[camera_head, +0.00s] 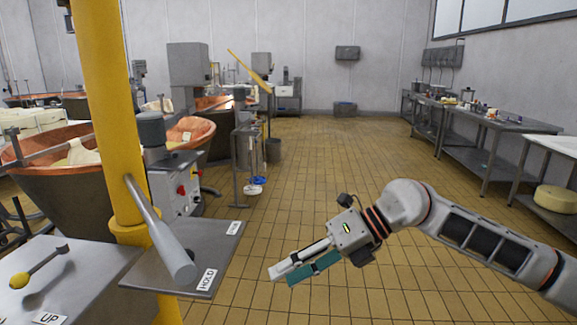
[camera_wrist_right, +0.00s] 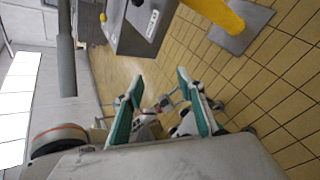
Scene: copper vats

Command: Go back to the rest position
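My right gripper (camera_head: 284,275) hangs over the tiled floor in the head view, its arm coming in from the right. It has teal finger pads. In the right wrist view the two fingertips (camera_wrist_right: 160,76) stand apart with nothing between them, so it is open and empty. It is clear of the yellow post (camera_head: 108,110) and of the grey lever (camera_head: 160,232) on that post. My left gripper is not in view.
A grey panel (camera_head: 190,262) labelled HOLD and another (camera_head: 60,285) labelled UP stand at the near left. Copper vats (camera_head: 55,185) are behind them. Steel tables (camera_head: 490,122) line the right wall. The floor (camera_head: 330,160) in the middle is clear.

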